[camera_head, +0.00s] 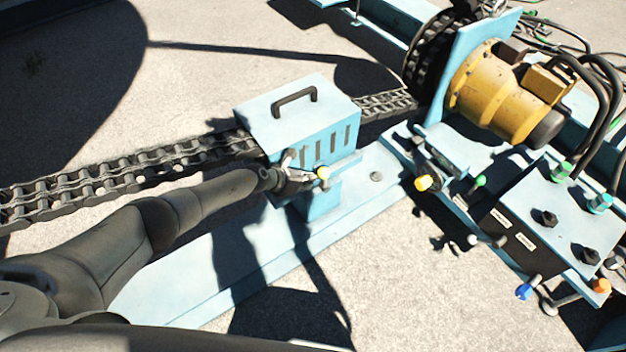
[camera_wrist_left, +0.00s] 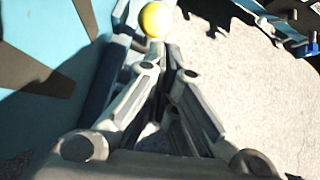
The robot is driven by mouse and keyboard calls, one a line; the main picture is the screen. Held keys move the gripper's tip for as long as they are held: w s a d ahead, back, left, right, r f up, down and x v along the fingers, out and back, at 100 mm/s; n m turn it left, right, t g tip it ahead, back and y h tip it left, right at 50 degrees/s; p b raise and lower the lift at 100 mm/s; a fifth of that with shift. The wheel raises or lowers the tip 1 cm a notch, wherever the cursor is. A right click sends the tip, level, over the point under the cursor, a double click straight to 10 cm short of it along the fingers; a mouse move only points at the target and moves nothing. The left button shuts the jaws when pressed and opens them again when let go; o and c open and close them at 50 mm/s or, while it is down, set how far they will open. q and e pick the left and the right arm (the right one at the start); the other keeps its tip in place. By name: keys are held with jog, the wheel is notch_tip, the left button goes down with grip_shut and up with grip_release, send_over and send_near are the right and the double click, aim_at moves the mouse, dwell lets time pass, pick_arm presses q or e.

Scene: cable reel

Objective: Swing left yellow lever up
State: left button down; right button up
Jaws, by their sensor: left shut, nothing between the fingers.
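The left yellow lever has a round yellow knob (camera_head: 323,172) at the front of a light blue box (camera_head: 300,112) with a black handle on its lid. The same knob (camera_wrist_left: 155,20) shows at the top of the left wrist view, just beyond the fingertips. My left gripper (camera_head: 308,175) is shut and empty, with its tips right beside the knob. I cannot tell whether they touch it. The lever's shaft is mostly hidden. A second yellow knob (camera_head: 423,183) is farther right. My right gripper is not in view.
A large chain (camera_head: 110,179) runs through the box. A yellow motor (camera_head: 495,90) stands at the upper right. A control block (camera_head: 515,215) with several coloured knobs lies below it. The concrete floor (camera_head: 400,280) in front is clear.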

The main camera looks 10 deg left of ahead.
pick_arm(q)
notch_tip(320, 180, up, 9)
jog(key=p, duration=0.6)
jog(key=shift+s+a+r, duration=0.2)
jog(key=shift+s, duration=0.1)
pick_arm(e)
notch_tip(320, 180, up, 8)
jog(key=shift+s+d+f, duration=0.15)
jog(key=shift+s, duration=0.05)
pick_arm(q)
jog(key=shift+f, duration=0.1)
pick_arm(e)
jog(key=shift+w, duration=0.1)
